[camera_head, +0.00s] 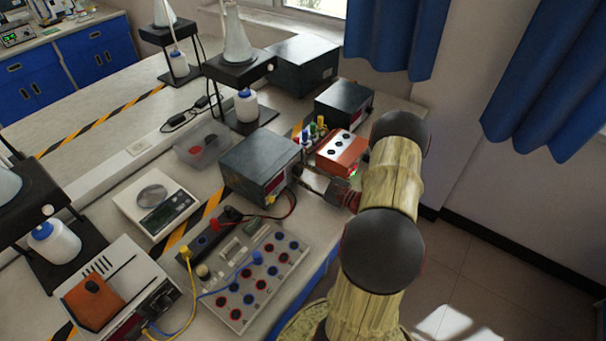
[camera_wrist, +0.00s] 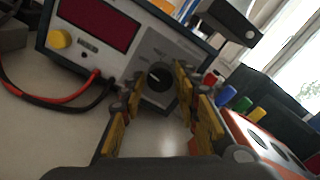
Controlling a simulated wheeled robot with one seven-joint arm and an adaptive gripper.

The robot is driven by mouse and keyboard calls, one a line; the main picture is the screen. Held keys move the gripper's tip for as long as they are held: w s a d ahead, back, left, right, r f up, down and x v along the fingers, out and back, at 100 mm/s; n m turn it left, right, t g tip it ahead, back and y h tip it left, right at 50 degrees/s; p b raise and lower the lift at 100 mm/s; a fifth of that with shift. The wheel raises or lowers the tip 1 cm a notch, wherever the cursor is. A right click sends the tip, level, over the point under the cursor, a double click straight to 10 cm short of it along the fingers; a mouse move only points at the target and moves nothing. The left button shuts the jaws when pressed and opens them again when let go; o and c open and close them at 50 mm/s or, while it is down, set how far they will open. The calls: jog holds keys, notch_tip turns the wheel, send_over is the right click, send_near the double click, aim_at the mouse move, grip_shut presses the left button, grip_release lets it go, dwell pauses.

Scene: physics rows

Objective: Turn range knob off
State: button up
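The range knob is a round black dial (camera_wrist: 160,76) with a pale pointer line, on the grey front panel of a dark boxed meter (camera_wrist: 115,30). The meter also shows in the head view (camera_head: 258,160), where my gripper (camera_head: 313,181) is close to its front right side; the knob is not clear there. In the wrist view my gripper (camera_wrist: 160,88) has its yellow-padded fingers apart, with a gap between them. The knob appears in the gap between the fingertips. I cannot tell whether either finger touches it.
A red display (camera_wrist: 97,22), a yellow knob (camera_wrist: 60,39) and red and black leads (camera_wrist: 75,98) are on the meter's left side. An orange box (camera_head: 341,152) with coloured plugs (camera_head: 314,131) stands close to my gripper's right. A socket board (camera_head: 260,275) lies in front.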

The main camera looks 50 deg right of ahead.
jog(key=shift+o, duration=1.1)
jog(key=shift+s, duration=0.15)
jog(key=s, duration=0.7)
jog(key=s+d, duration=0.1)
jog(key=s, duration=0.3)
jog(key=shift+s, duration=0.35)
